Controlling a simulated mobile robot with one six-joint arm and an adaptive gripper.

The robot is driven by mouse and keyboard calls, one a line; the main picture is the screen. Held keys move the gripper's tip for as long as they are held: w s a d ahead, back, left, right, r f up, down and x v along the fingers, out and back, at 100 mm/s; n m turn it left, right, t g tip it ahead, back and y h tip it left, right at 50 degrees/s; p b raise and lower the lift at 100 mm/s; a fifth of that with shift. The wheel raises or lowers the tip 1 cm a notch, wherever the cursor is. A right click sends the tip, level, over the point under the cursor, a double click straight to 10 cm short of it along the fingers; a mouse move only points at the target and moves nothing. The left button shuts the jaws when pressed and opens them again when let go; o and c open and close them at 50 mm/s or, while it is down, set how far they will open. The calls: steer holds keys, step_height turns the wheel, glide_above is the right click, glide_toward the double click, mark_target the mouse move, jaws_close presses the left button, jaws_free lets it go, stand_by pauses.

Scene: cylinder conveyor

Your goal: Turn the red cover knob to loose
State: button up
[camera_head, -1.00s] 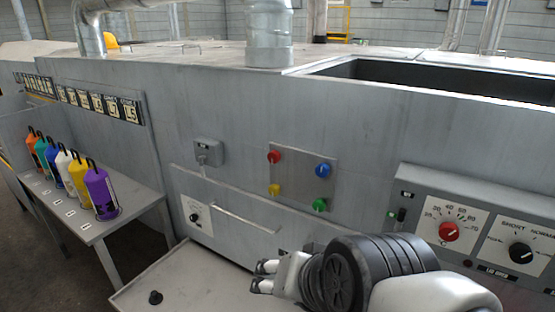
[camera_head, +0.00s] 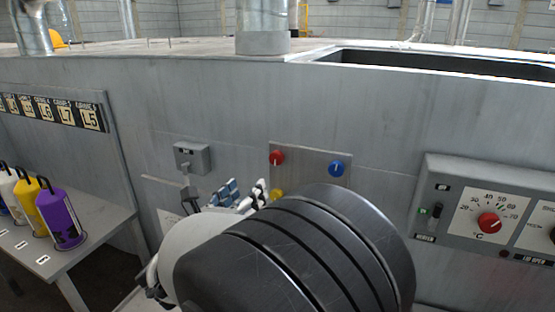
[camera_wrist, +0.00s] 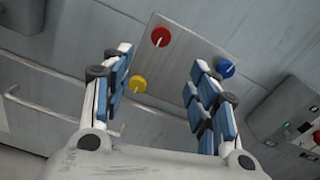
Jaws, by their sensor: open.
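The red cover knob (camera_head: 276,158) is at the upper left of a square metal plate (camera_head: 310,160) on the machine's grey front. In the wrist view the red knob (camera_wrist: 160,37) shows beyond the fingers, between them, with a pale pointer line across it. My gripper (camera_head: 244,192) is in front of the panel, below and left of the red knob, partly hidden by my arm. In the wrist view my gripper (camera_wrist: 160,88) has its blue-padded fingers spread wide with nothing between them, apart from the knob.
A blue knob (camera_head: 336,168) sits right of the red one and a yellow knob (camera_wrist: 138,85) below it. A grey switch box (camera_head: 192,157) is left of the plate. A control panel with a red dial (camera_head: 489,223) is at right.

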mark_target(275, 160)
steer(key=b+x, duration=0.1)
steer(key=x, duration=1.6)
steer(key=shift+d, duration=0.15)
steer(key=shift+r, duration=0.1)
steer(key=c, duration=1.1)
steer(key=shift+o, duration=0.2)
